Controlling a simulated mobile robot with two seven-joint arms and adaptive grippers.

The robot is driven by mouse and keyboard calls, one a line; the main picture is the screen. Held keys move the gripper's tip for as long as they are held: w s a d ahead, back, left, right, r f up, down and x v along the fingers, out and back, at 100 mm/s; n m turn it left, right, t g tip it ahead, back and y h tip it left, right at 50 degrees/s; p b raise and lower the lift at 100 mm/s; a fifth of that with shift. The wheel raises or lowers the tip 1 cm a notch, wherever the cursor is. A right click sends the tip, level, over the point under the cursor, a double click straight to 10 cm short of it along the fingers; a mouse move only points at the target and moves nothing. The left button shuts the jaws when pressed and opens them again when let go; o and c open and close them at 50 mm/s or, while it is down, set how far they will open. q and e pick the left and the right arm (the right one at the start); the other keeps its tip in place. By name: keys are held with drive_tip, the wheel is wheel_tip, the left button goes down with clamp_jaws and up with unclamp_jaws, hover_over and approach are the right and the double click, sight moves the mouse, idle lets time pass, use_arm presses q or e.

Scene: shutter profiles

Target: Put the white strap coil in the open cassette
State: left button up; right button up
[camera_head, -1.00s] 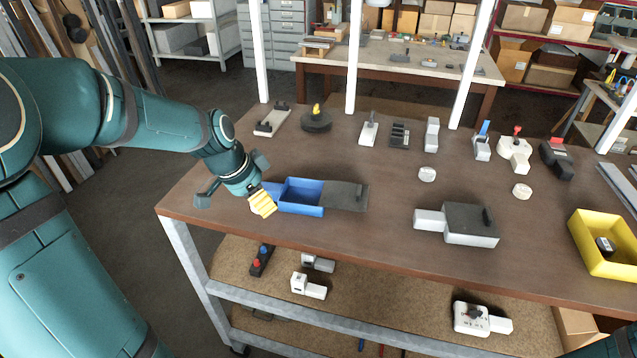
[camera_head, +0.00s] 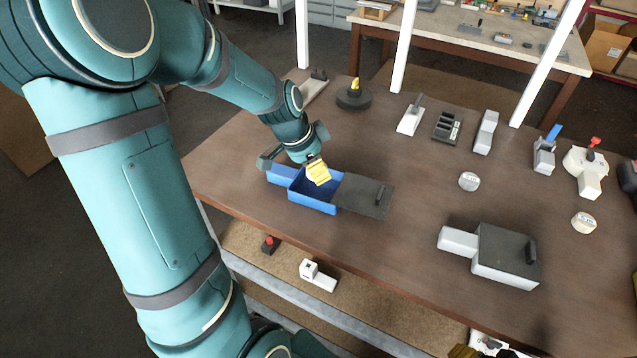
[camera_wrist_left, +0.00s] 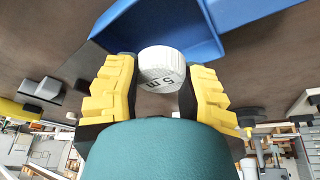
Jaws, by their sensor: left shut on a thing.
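The open blue cassette (camera_head: 313,203) stands on the table, with a dark lid (camera_head: 364,195) slid out to its right. My left gripper (camera_head: 318,173) is over the cassette's larger compartment, its yellow fingers pointing down. In the left wrist view, it is shut on a white strap coil (camera_wrist_left: 161,68) marked "5 m", held between the two yellow fingertips. The blue cassette (camera_wrist_left: 165,28) shows just beyond the coil there. The fingers hide the coil in the head view. Yellow tips at the bottom edge seem to be my right gripper (camera_head: 488,351), mostly cut off.
A white cassette with a dark lid (camera_head: 506,256) stands to the right. Two other round white pieces (camera_head: 469,181) (camera_head: 584,222) lie on the table (camera_head: 410,230). A dark round base with a yellow top (camera_head: 354,96) and several devices stand along the back. Table between the cassettes is clear.

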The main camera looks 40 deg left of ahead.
sight(320, 189)
use_arm(q)
wheel_tip(320, 189, down, 5)
drive_tip(key=shift+r+b, duration=0.2)
drive_tip(key=shift+b, duration=0.1)
drive_tip(key=shift+w+f, duration=0.1)
drive_tip(key=shift+f, duration=0.25)
drive_tip(key=o, duration=0.8)
drive_tip(key=shift+c, duration=0.2)
